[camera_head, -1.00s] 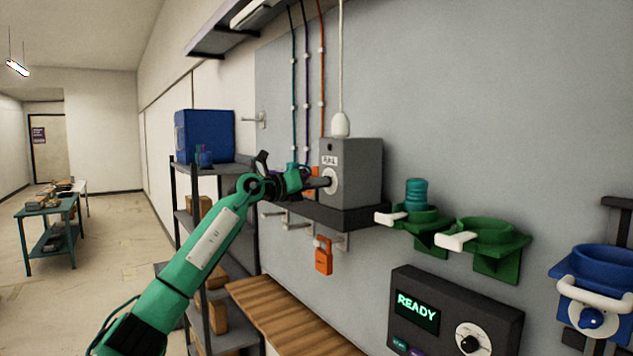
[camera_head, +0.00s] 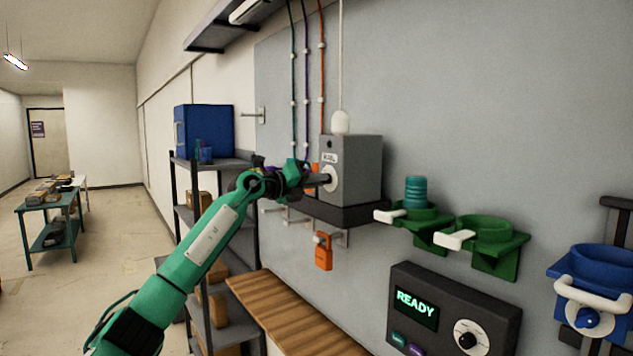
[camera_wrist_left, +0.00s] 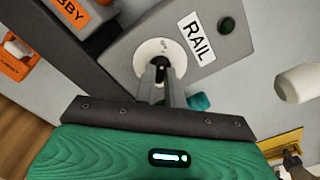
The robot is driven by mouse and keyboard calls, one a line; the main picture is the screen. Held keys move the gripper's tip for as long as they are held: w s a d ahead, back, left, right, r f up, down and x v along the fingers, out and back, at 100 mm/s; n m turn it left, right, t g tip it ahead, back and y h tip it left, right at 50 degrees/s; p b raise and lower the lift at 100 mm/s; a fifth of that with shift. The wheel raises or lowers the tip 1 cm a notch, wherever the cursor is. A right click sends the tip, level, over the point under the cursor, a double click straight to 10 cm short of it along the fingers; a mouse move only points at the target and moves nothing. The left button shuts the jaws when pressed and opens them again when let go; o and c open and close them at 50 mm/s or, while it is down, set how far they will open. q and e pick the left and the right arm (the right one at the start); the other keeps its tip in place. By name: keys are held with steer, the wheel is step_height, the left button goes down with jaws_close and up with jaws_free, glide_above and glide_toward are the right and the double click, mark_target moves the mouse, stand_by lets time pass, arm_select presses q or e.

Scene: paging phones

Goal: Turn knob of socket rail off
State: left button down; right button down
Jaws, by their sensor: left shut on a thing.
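The socket rail is a grey box (camera_head: 361,170) with a RAIL label, on a dark shelf on the wall panel. Its knob has a pale round plate (camera_wrist_left: 162,60) with a black centre, seen in the left wrist view. My left gripper (camera_wrist_left: 161,72) reaches the front of the box and is shut on the knob (camera_wrist_left: 158,66), of which the fingers hide part. In the head view the left gripper (camera_head: 322,180) meets the box's left face. A dark green round button (camera_wrist_left: 227,25) sits beside the RAIL label. My right gripper is not in view.
A black panel (camera_head: 452,305) reading READY with its own dial is at the lower right. Green holders (camera_head: 487,240) and a blue holder (camera_head: 598,265) project from the wall. An orange tag (camera_head: 323,253) hangs below the box. Shelving (camera_head: 200,165) stands at the left.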

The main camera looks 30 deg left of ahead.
arm_select(q)
steer(key=c, duration=1.5)
jaws_free()
steer(key=shift+b+v, duration=3.6)
steer(key=shift+v, duration=3.35)
